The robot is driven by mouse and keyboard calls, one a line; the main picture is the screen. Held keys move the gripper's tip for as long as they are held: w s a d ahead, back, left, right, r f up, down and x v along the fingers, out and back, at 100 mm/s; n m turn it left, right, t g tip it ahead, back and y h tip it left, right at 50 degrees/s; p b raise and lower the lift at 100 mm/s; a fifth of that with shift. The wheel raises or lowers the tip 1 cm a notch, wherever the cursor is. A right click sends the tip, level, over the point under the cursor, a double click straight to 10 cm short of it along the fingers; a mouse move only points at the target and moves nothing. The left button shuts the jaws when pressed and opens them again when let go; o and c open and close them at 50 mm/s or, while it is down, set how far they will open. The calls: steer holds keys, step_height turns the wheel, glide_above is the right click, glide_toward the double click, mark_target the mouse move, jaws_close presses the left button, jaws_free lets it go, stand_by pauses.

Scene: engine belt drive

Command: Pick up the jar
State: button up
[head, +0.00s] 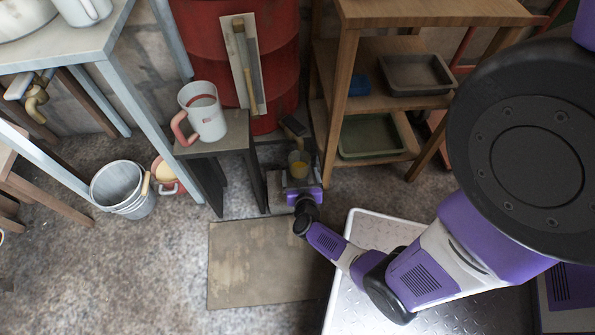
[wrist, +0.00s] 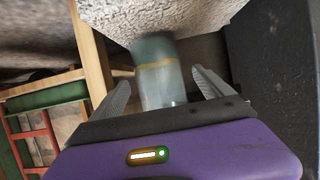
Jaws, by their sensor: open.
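The jar (head: 299,160) is small, with a yellowish band or contents, and stands low beside the small dark stool in the head view. In the wrist view the jar (wrist: 158,62) is a clear, greenish-grey cylinder with a yellow band, directly ahead of my gripper. My gripper (wrist: 160,82) is open, with one finger on each side of the jar and a gap visible at both sides. In the head view my gripper (head: 298,182) is small and partly hidden by my wrist, right at the jar.
A white mug with a red handle (head: 202,113) stands on the dark stool (head: 215,143) left of the jar. A wooden shelf (head: 345,85) with trays is on the right, a red drum (head: 280,60) behind. A bucket (head: 122,190) stands left. The floor mat (head: 255,265) is clear.

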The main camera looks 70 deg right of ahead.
mark_target(298, 160)
steer(key=b+x, duration=0.2)
steer(key=x, duration=0.2)
steer(key=shift+d+b, duration=0.3)
steer(key=shift+d, duration=0.15)
steer(key=shift+r, duration=0.1)
steer(key=c, duration=1.8)
